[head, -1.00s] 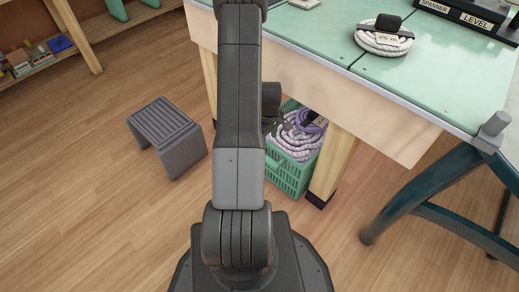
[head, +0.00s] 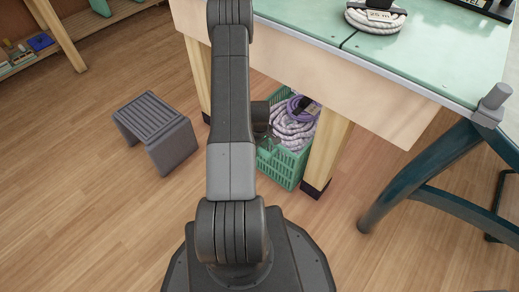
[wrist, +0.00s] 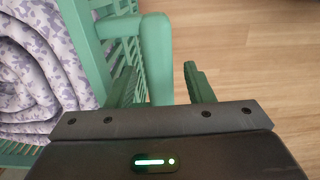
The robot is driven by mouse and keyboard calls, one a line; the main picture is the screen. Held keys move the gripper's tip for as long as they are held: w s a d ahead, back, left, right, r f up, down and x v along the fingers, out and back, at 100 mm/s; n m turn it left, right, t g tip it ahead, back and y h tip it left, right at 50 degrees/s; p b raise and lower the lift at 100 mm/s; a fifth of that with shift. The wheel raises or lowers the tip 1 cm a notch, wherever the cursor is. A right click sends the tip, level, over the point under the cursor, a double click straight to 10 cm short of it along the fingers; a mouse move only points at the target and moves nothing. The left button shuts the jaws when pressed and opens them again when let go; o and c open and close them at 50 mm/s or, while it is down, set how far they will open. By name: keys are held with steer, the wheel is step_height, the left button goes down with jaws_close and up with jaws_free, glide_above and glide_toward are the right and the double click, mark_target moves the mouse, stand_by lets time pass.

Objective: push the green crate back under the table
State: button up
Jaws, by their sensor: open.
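The green crate (head: 284,169) stands on the floor beside a wooden table leg, partly under the table (head: 330,75) and partly in front of its edge. It holds coiled pale and purple rope. My gripper (head: 268,140) is at the crate's near left side, partly hidden by my arm. The left finger is close to the crate wall, and a gap shows between the rim and the right finger. I cannot tell whether either touches.
A grey slatted stool (head: 156,132) stands on the floor to the left. The table leg (head: 327,155) is close to the crate's right side. A blue trestle leg (head: 410,185) stands further right. Coiled rope (head: 376,18) lies on the table top. Floor between stool and crate is clear.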

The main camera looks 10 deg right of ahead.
mark_target(274, 135)
jaws_close()
steer(key=w+d+b, duration=0.1)
steer(key=w+d, duration=0.1)
steer(key=d, duration=0.1)
steer(key=w+d+b, duration=0.1)
steer(key=w+d, duration=0.2)
steer(key=shift+w+d+f, duration=0.1)
steer(key=shift+w+d, duration=0.1)
steer(key=shift+d, duration=0.1)
steer(key=shift+w+d, duration=0.4)
steer(key=shift+d, duration=0.1)
jaws_free()
steer(key=shift+s, duration=0.1)
